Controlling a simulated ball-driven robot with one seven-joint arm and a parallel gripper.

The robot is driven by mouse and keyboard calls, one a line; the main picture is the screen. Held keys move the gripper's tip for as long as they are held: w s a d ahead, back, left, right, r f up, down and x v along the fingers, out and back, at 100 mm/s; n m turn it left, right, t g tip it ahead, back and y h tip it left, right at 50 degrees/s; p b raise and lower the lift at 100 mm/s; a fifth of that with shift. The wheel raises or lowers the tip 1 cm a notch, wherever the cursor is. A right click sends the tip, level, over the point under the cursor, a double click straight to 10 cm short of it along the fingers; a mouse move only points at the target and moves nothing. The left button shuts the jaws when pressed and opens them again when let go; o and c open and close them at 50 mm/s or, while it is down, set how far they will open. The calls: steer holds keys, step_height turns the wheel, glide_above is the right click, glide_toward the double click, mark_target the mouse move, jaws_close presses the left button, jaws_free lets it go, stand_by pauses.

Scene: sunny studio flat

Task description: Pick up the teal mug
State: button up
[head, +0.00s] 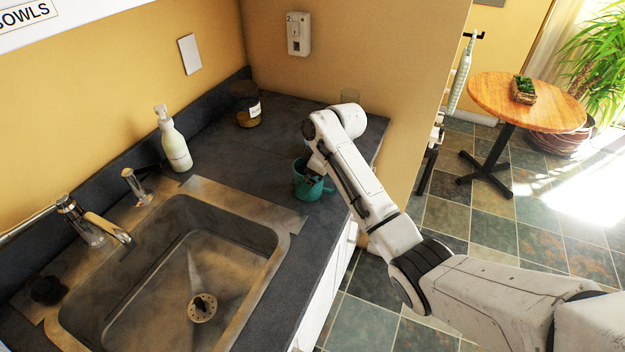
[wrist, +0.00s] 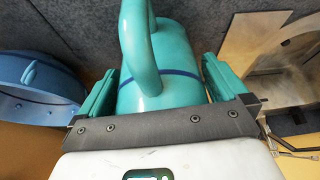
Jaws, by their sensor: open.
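The teal mug (head: 308,188) stands on the dark counter, just right of the sink. In the wrist view the mug (wrist: 165,92) fills the space between the two fingers, with its curved handle (wrist: 138,45) toward the top and a dark blue line across its body. My gripper (wrist: 160,88) is open around the mug, one teal-padded finger on each side. A gap shows on the right side; contact on the left side is unclear. In the head view my arm hides part of the mug and most of the gripper.
The sink (head: 278,228) lies left of the mug. A soap bottle (head: 175,145) and a dark jar (head: 245,107) stand farther back. A blue round object (wrist: 40,88) shows left of the gripper in the wrist view. The counter's front edge is close by.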

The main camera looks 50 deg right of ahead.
steer(key=shift+c, duration=0.5)
steer(key=c, duration=1)
steer(key=shift+r, duration=0.1)
